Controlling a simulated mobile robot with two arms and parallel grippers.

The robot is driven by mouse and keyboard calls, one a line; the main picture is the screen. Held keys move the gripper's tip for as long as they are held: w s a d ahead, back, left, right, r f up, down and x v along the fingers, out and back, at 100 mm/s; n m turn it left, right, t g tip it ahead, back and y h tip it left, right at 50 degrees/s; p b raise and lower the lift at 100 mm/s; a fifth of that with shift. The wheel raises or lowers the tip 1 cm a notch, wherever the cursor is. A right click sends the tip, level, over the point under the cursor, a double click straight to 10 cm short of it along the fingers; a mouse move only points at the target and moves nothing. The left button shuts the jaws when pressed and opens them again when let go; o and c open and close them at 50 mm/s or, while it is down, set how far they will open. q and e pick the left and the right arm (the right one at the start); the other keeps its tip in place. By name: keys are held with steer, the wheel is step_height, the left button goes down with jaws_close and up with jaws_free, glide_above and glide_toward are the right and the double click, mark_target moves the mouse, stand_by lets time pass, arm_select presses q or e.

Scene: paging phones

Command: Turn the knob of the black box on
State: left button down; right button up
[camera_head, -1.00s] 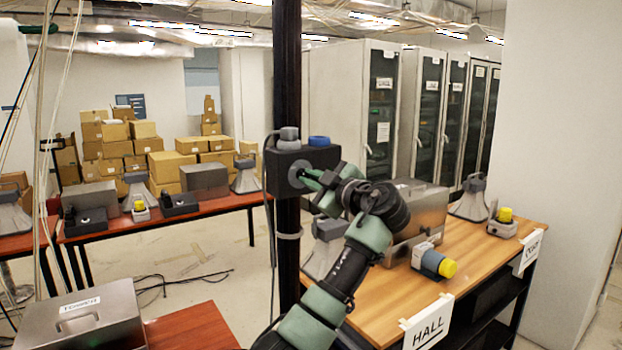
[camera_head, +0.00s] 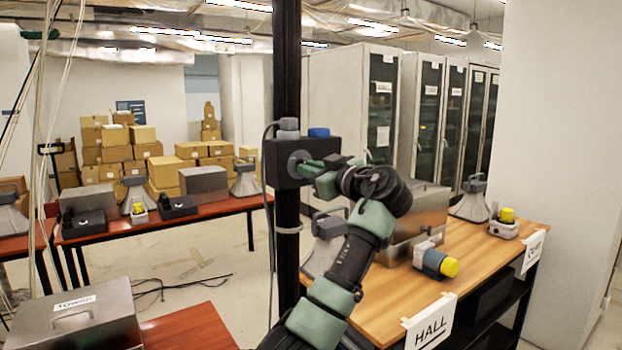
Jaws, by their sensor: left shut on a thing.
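The black box (camera_head: 279,176) is fixed to a dark upright pole, with a grey cap and a blue cap on its top. Its round grey knob (camera_head: 295,164) is on the front face, partly hidden by my fingers. The knob's pointer or markings cannot be made out. My right gripper is not in view.
A wooden table (camera_head: 486,255) at right holds a metal case (camera_head: 425,205), horn speakers and yellow-buttoned units. A HALL sign (camera_head: 430,326) hangs on its edge. A metal box (camera_head: 75,325) is at lower left. A red table (camera_head: 225,206) stands behind, with open floor between.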

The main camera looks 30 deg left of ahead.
arm_select(q)
steer(key=shift+s+r+m+b, duration=0.15)
steer(key=shift+m+b, duration=0.1)
steer(key=shift+m, duration=1.8)
steer(key=shift+w+r+m+b, duration=0.1)
steer(key=shift+m+b, duration=0.15)
steer(key=shift+m, duration=1.85)
steer(key=shift+s+r+m+b, duration=0.15)
steer(key=shift+m+b, duration=0.1)
steer(key=shift+m, duration=1.8)
steer(key=c, duration=1.6)
jaws_free()
steer(key=shift+o, duration=0.6)
steer(key=shift+w+f, duration=0.15)
steer(key=shift+f, duration=0.1)
steer(key=shift+a, duration=0.1)
